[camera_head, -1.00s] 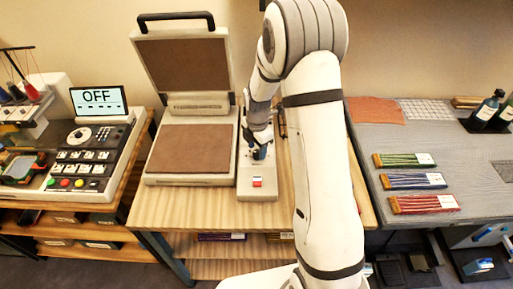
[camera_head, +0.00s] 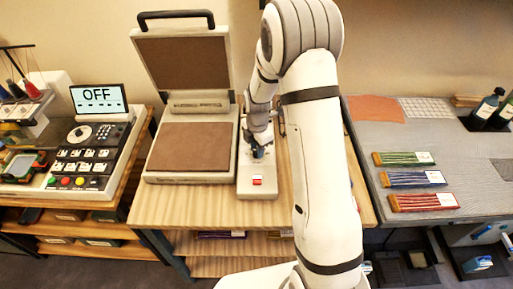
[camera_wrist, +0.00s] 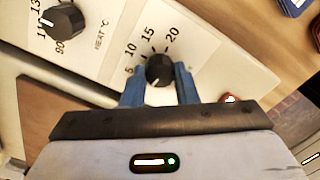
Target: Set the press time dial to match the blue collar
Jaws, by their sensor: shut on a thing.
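The press time dial (camera_wrist: 159,70) is a black knob on the pale control panel, with the numbers 5, 10, 15 and 20 around its upper left side. My gripper (camera_wrist: 158,78) has its blue fingers shut on either side of this knob. A white mark on the knob points to the lower left, below the 5. In the head view my gripper (camera_head: 259,150) is down at the control panel (camera_head: 257,187) beside the open press (camera_head: 188,178), and hides the dial. I cannot make out a blue collar; a blue bundle (camera_head: 412,179) lies on the right table.
A heat dial (camera_wrist: 62,22) sits left of the time dial in the wrist view. A red switch (camera_head: 257,182) is at the panel's front. Green (camera_head: 405,158) and red (camera_head: 424,202) bundles lie right.

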